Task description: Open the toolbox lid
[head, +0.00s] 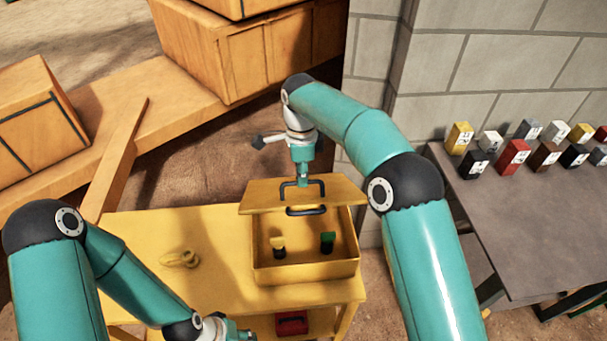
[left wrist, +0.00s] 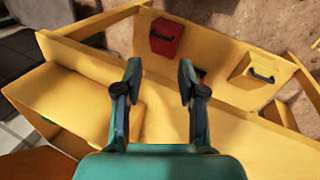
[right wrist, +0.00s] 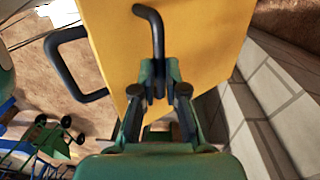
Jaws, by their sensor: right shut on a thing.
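The yellow toolbox (head: 305,270) stands on the right part of the yellow table. Its lid (head: 262,196) is raised, and the inside shows below it; the exact angle is unclear. My right gripper (head: 302,178) is shut on the black lid handle (head: 317,186). In the right wrist view, the right fingers (right wrist: 157,88) close around the bent handle (right wrist: 154,28), against the yellow lid (right wrist: 200,40). A second black handle (right wrist: 62,62) shows at left there. My left gripper (left wrist: 160,80) is open and empty over the table, apart from the toolbox.
A yellow-topped and a green-topped item (head: 327,242) stand inside the box. A small yellow object (head: 180,259) lies on the table (head: 215,228). A red box (head: 292,323) is on the shelf below. Wooden crates stand behind; a dark bench (head: 530,225) with several coloured blocks is right.

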